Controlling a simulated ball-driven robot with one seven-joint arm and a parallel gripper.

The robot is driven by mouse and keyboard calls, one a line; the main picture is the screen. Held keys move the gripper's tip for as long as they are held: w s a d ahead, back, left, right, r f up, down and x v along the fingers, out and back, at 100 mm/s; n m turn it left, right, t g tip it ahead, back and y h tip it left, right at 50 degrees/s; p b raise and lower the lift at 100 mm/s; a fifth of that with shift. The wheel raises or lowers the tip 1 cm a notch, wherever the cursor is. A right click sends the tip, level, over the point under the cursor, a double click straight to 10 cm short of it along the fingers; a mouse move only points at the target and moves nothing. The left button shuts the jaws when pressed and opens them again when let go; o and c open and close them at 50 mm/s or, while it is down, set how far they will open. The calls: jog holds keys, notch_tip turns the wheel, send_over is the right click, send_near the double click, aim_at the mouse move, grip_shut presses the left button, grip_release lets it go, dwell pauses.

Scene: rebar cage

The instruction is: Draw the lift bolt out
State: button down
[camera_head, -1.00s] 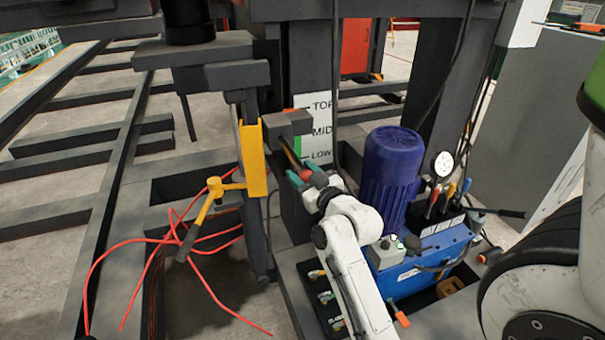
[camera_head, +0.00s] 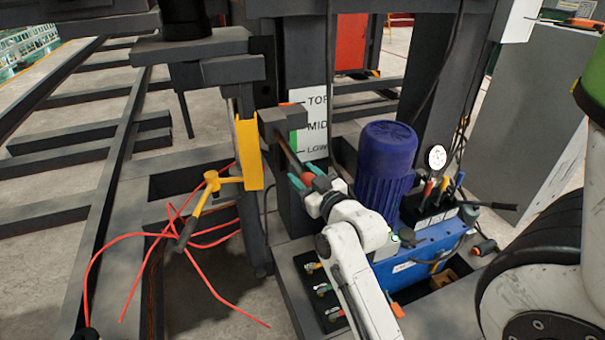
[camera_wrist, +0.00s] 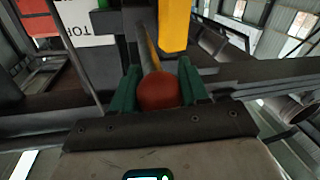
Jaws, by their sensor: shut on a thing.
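The lift bolt has a red ball knob (camera_head: 307,178) and a brown shaft (camera_head: 290,157) that runs up and left to a dark grey block (camera_head: 285,122) on the post. My gripper (camera_head: 308,177), with green fingers, is shut on the knob. In the wrist view the red knob (camera_wrist: 158,91) sits between the two green fingers, with the shaft (camera_wrist: 148,48) running away beyond it. The shaft's far end is hidden at the block, so I cannot tell how deep it sits.
A yellow bracket (camera_head: 249,155) and yellow handle (camera_head: 208,195) stand left of the block. A label plate (camera_head: 312,125) reads TOP, MID and LOW. A blue motor (camera_head: 386,160) and gauge (camera_head: 436,157) stand close right of my arm. Red cables (camera_head: 150,236) lie at left.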

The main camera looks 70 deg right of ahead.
jog(key=c, duration=0.6)
grip_release()
jog(key=shift+a, duration=0.15)
jog(key=shift+b+v, duration=0.95)
jog(key=shift+v, duration=4.45)
